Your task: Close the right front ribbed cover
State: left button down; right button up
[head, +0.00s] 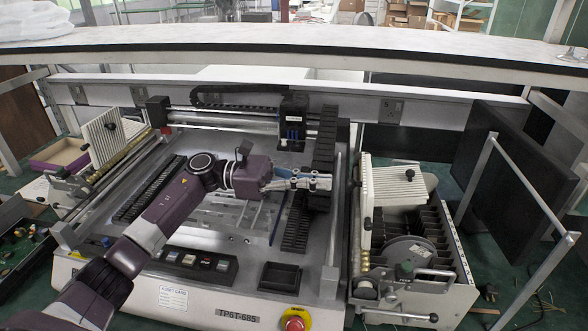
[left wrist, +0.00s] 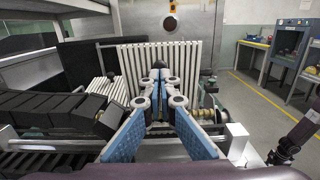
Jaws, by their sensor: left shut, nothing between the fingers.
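On the right-hand unit, one pale ribbed cover (head: 366,192) stands upright with a black knob on its face. It fills the middle of the left wrist view (left wrist: 195,62). A second ribbed cover (head: 392,190) beside it lies lower and flatter, and its ribs show left of the fingers in the left wrist view (left wrist: 112,92). My left gripper (head: 328,181) is shut and empty, left of the upright cover and pointing at it. In the left wrist view its fingertips (left wrist: 160,75) hide part of that cover and its knob. I cannot tell whether they touch. My right gripper is out of view.
A black cable chain (head: 326,140) stands close to my left gripper. The right-hand unit has black slots (head: 432,222) and a round grey disc (head: 409,252). A metal frame and black panel (head: 505,185) stand farther right. Another ribbed cover (head: 104,138) stands upright at left.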

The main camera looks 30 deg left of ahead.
pick_arm(q)
jog(key=p+x, duration=0.1)
jog(key=x, duration=0.2)
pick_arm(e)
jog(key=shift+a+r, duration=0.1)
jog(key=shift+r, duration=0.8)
